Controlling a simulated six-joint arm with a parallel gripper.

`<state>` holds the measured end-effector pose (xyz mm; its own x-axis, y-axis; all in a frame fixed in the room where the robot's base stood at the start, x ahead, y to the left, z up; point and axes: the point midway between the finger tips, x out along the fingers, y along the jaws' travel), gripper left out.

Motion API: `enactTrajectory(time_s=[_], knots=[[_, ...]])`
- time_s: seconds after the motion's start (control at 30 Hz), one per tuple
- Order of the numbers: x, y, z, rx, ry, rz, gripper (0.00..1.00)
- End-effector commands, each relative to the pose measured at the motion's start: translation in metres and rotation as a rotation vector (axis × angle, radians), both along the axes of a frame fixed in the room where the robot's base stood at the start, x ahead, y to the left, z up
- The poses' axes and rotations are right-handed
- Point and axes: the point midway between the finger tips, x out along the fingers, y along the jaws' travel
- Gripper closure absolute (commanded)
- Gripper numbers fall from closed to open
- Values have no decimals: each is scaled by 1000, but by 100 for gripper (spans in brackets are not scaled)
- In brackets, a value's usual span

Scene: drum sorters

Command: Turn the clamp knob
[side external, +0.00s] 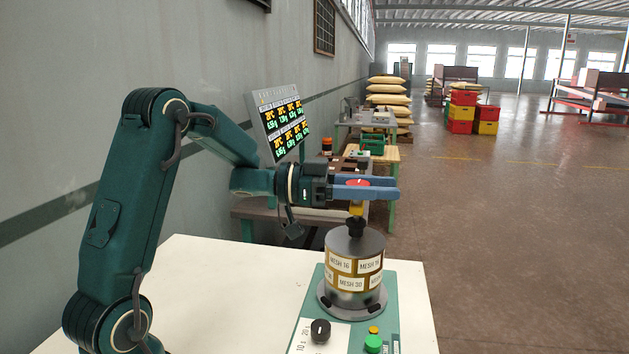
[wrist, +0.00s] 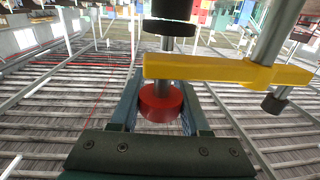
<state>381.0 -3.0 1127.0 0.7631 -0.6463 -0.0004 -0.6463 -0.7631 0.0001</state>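The clamp knob is a red disc (side external: 357,183) on a stem above a yellow clamp bar (side external: 356,209). The knob also shows in the wrist view (wrist: 161,103), with the yellow bar (wrist: 215,69) beyond it. My gripper (side external: 380,190) is level, with one blue finger on each side of the knob. In the wrist view the fingers (wrist: 162,85) lie very close to the knob's sides. I cannot tell whether they touch it. Under the bar, a black knob-shaped part (side external: 355,227) sits on top of the grey drum (side external: 354,243), which has labelled mesh bands.
The drum stands on a green panel (side external: 404,290) on a white table (side external: 210,275). The panel has a black dial (side external: 320,330) and a green button (side external: 373,343). A display (side external: 279,122) stands behind my arm.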

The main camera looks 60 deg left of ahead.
Motion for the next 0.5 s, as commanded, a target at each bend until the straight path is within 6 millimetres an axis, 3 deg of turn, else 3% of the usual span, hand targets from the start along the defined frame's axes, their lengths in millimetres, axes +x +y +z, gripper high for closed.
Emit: enactTrajectory(time_s=[0.5], knots=[[-2, -2, 0, 1, -2, -126, 100]])
